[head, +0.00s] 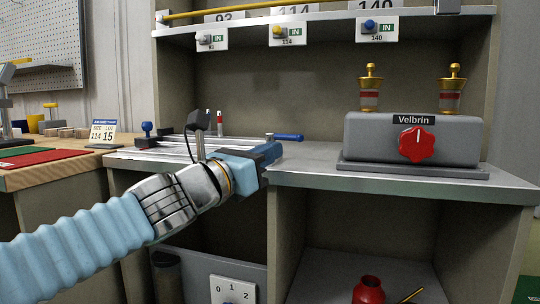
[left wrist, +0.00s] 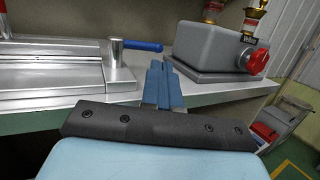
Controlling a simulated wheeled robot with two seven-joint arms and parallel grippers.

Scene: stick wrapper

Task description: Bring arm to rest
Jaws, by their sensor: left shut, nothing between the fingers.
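My left arm comes in from the left in the head view. Its gripper (head: 272,153) is in front of the workbench's front edge, left of the grey Velbrin box. In the left wrist view the blue fingers (left wrist: 162,84) are together with nothing between them, in front of the bench edge. My right gripper is in neither view.
A grey Velbrin box (head: 365,135) with a red knob (head: 417,144) stands on the metal bench (head: 310,178). A metal fixture with a blue handle (head: 289,137) lies behind my gripper. A red pot (head: 369,291) sits on the lower shelf.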

